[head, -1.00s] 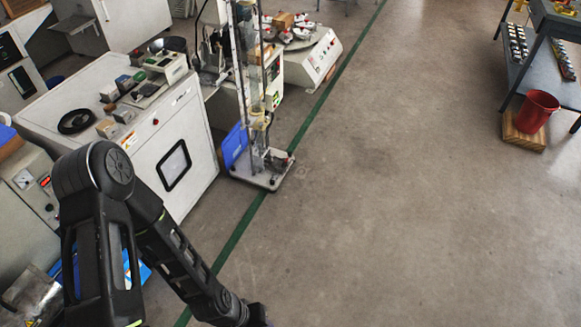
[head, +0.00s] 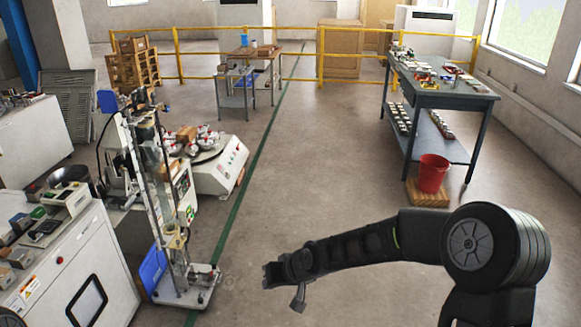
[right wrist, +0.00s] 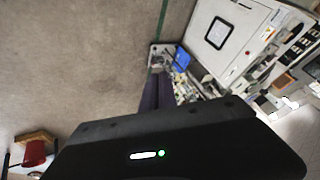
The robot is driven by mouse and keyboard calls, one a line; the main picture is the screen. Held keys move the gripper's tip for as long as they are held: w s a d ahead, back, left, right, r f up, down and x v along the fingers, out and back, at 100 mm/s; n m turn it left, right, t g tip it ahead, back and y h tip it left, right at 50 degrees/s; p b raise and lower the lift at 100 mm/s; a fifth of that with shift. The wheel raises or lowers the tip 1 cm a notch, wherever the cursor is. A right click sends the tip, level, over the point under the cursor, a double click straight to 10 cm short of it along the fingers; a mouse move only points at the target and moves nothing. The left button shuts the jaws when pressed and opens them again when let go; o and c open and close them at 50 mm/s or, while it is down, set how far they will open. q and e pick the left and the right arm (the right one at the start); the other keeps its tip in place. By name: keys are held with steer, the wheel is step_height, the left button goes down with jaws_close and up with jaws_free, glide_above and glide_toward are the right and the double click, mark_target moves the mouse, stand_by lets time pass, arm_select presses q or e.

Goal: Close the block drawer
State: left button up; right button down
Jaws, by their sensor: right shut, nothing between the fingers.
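No block drawer can be made out in either view. My right arm comes in from the right in the head view. Its gripper (head: 272,276) is over open floor, to the right of the test stand's base and apart from everything. In the right wrist view its dark fingers (right wrist: 158,78) are shut together and hold nothing. My left gripper is not in view.
A white cabinet (head: 48,272) with a dark-framed panel stands at the left. Beside it is a tall test stand (head: 185,296) on a plate. A blue-grey workbench (head: 440,99) and a red bucket (head: 432,174) are at the right. The middle floor is clear.

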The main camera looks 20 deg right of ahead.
steer(key=s+a+f+g, duration=0.2)
steer(key=s+a+f, duration=0.1)
steer(key=s+f, duration=0.5)
steer(key=s+a+f+g, duration=0.1)
steer(key=s+a+f, duration=0.2)
steer(key=s+f, duration=0.5)
steer(key=s+f+g, duration=0.1)
steer(key=s+f, duration=0.3)
steer(key=s, duration=0.3)
steer(key=s+f+m+g, duration=0.1)
steer(key=s+f, duration=0.3)
steer(key=s, duration=0.4)
steer(key=shift+a+f+g, duration=0.4)
steer(key=shift+a+g, duration=0.05)
steer(key=shift+g, duration=0.05)
